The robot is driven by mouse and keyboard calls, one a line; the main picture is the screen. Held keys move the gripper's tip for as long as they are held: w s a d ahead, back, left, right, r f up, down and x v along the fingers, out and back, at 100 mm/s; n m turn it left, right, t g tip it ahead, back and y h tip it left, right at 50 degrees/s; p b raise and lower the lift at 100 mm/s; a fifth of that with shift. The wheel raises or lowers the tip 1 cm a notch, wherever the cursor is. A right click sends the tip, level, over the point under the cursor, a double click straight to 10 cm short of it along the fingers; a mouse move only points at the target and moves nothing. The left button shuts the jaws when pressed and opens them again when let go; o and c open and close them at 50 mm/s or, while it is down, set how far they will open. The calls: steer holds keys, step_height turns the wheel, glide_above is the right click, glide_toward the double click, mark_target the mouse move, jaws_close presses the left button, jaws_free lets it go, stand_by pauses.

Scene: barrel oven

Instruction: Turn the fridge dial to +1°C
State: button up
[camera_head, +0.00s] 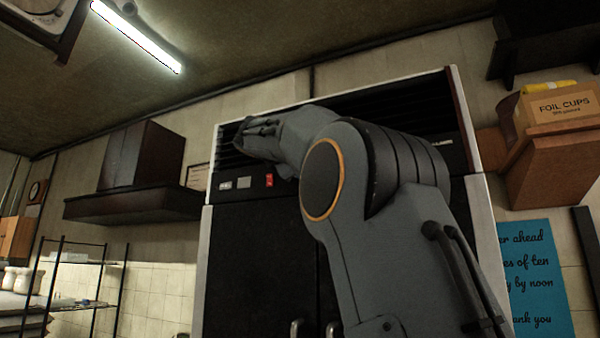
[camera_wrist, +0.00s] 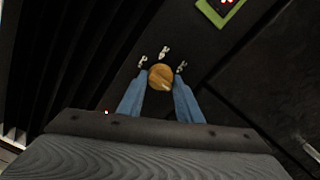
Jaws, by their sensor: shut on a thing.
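The fridge (camera_head: 255,250) has dark doors in a pale frame, with a slatted vent above and a black control strip. In the wrist view the dial (camera_wrist: 160,77) is a round, brass-coloured knob on a dark panel. Several small pale marks sit around its top; they are too small to read. My gripper (camera_wrist: 160,86) has two blue fingers, one on each side of the dial, shut on it. The dial's pointer direction cannot be made out. In the head view my arm covers the dial and the fingertips.
A green-framed display (camera_wrist: 222,8) with red digits is cut off at the wrist view's top. A red switch (camera_head: 269,181) sits on the control strip. A wooden shelf box with a foil cups carton (camera_head: 562,106) is right of the fridge; a dark hood (camera_head: 135,205) is left.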

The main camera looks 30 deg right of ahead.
steer(key=o, duration=1)
steer(key=shift+o, duration=0.2)
steer(key=b+v, duration=0.2)
steer(key=v, duration=0.5)
steer(key=shift+s+a+b, duration=0.25)
steer(key=shift+a+b, duration=0.05)
